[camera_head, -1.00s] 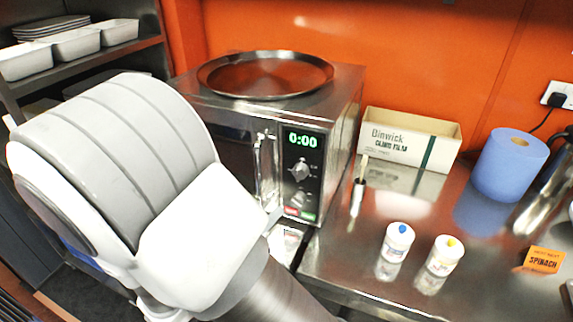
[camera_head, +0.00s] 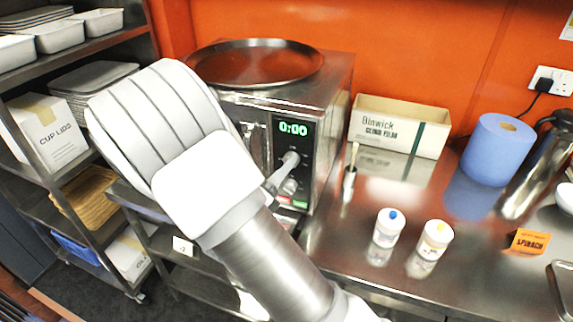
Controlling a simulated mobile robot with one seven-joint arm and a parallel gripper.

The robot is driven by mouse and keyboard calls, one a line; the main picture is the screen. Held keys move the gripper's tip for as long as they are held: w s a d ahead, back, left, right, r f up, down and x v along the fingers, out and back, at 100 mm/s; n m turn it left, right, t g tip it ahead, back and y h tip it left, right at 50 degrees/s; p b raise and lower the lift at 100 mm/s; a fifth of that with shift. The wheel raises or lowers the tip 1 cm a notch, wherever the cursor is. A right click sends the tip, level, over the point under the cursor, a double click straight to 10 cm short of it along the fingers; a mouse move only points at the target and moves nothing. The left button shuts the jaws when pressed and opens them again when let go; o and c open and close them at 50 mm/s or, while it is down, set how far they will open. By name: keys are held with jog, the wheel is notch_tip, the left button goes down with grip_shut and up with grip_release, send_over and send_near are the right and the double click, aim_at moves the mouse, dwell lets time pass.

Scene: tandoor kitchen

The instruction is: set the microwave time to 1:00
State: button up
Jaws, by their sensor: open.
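The steel microwave (camera_head: 335,105) stands on the counter against the orange wall. Its green display (camera_head: 293,129) reads 0:00. The control panel has an upper dial (camera_head: 291,158), partly covered by my gripper, and a lower dial (camera_head: 289,186). My gripper (camera_head: 281,172) shows only in part past my arm and reaches to the panel at the upper dial. It is open, with nothing seen held in it. I cannot tell whether its tips touch the dial. My arm hides much of the door and the lower left of the microwave.
A round tray (camera_head: 255,62) lies on the microwave. To the right are a cling film box (camera_head: 400,128), a blue roll (camera_head: 497,150), two white pots (camera_head: 388,228) (camera_head: 430,239) and a spinach label (camera_head: 530,241). Shelves (camera_head: 100,150) stand at left.

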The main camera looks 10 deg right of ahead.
jog(key=shift+x, duration=1.35)
grip_shut()
